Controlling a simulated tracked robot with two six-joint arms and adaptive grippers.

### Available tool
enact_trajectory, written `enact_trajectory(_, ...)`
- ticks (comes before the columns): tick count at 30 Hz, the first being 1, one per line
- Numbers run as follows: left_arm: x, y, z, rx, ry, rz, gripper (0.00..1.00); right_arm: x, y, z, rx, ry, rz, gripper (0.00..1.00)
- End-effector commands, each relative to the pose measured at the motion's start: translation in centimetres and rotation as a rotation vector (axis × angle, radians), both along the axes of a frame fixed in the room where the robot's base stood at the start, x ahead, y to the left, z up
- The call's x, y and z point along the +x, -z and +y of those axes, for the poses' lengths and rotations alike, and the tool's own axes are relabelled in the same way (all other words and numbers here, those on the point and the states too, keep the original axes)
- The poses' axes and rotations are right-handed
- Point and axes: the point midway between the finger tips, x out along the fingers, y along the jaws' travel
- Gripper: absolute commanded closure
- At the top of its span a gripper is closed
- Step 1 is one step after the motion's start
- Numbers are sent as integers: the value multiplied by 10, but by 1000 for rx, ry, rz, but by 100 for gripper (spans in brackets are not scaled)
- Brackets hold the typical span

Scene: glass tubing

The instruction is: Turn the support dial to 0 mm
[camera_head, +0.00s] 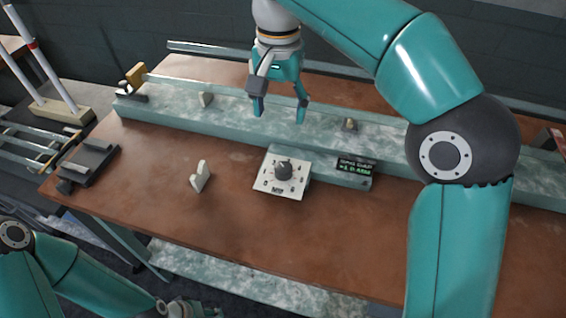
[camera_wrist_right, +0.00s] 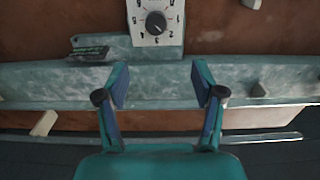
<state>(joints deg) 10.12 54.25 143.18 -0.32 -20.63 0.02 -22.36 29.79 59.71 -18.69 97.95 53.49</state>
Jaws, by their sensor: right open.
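The support dial is a dark round knob (camera_head: 283,170) on a pale face plate (camera_head: 267,187) with printed numbers, on the front of a green-grey bench rail (camera_head: 220,120). The knob also shows at the top of the right wrist view (camera_wrist_right: 156,22). A small dark display (camera_head: 356,166) with green text sits to the right of the dial; its reading is too small to be sure of. My right gripper (camera_head: 279,112) is open and empty above the rail, behind the dial and apart from it. Its fingers also show in the right wrist view (camera_wrist_right: 161,85). My left gripper (camera_head: 190,308) is at the bottom edge, partly cut off.
A pale notched support (camera_head: 200,176) stands on the brown table (camera_head: 150,190) left of the dial. Small posts (camera_head: 206,99) sit along the rail. A glass tube (camera_head: 220,86) lies along the rail's back. The table front is mostly clear.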

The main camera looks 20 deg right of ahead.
Motion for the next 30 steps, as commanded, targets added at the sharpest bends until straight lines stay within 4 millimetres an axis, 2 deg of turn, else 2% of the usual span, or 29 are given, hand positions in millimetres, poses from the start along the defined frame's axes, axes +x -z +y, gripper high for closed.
enact_trajectory(8,0,13,0,0,0,0,60,-4,39,-11,-2,24,3,32)
enact_trajectory(21,0,29,0,0,0,-1,60,-5,131,-13,-2,27,5,32)
enact_trajectory(27,0,31,0,0,0,-1,60,-4,156,-13,0,28,1,32)
enact_trajectory(30,0,32,0,0,0,-1,60,-4,162,-13,0,29,1,32)
